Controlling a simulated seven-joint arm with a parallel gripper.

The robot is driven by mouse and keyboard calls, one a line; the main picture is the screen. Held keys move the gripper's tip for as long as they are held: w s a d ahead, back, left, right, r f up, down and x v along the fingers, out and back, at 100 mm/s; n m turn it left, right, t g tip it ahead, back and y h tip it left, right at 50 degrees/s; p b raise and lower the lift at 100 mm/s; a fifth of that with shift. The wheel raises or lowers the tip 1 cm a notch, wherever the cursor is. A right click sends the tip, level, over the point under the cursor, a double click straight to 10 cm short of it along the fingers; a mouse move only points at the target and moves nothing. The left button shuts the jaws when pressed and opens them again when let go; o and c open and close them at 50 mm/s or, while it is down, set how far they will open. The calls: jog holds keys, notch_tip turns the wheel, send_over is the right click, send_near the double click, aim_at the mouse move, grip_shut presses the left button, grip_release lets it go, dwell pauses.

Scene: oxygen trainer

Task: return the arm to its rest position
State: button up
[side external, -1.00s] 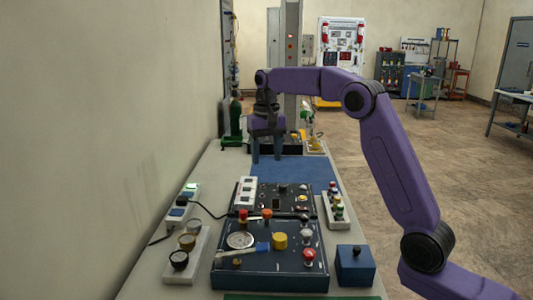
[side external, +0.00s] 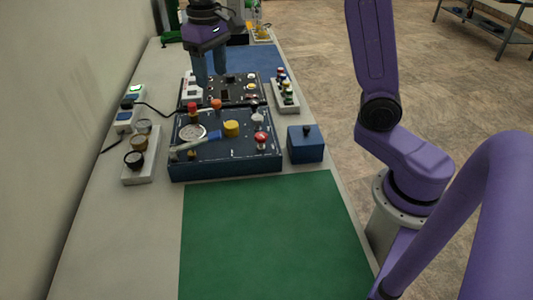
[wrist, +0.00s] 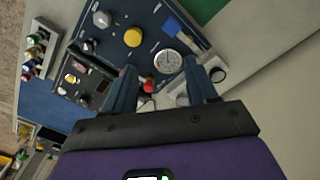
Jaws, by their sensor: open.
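My gripper (side external: 210,78) is open and empty, pointing down above the rear black panel (side external: 232,90) in the side view. In the wrist view my two blue fingers (wrist: 160,72) are spread apart with nothing held between them. The front dark blue panel (side external: 228,160) has a round gauge (wrist: 167,61), a yellow knob (wrist: 133,37) and a red button (side external: 261,138). The gripper appears clear of both panels, though its exact height is hard to tell.
A green mat (side external: 265,235) lies bare at the front of the bench. A blue box (side external: 305,144) stands right of the front panel. A tray of coloured knobs (side external: 285,97) is behind it. A strip with round dials (side external: 141,153) lies left, near the wall.

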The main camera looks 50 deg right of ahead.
jog(key=s+d+f+n, duration=0.1)
jog(key=s+f+n, duration=0.1)
jog(key=s, duration=0.8)
jog(key=s+d+f+n, duration=0.1)
jog(key=s+f+n, duration=0.2)
jog(key=s, duration=0.7)
jog(key=s+d+f+n, duration=0.1)
jog(key=s+f+n, duration=0.2)
jog(key=s+n, duration=0.3)
jog(key=s, duration=0.4)
jog(key=shift+d, duration=0.35)
jog(key=shift+o, duration=0.2)
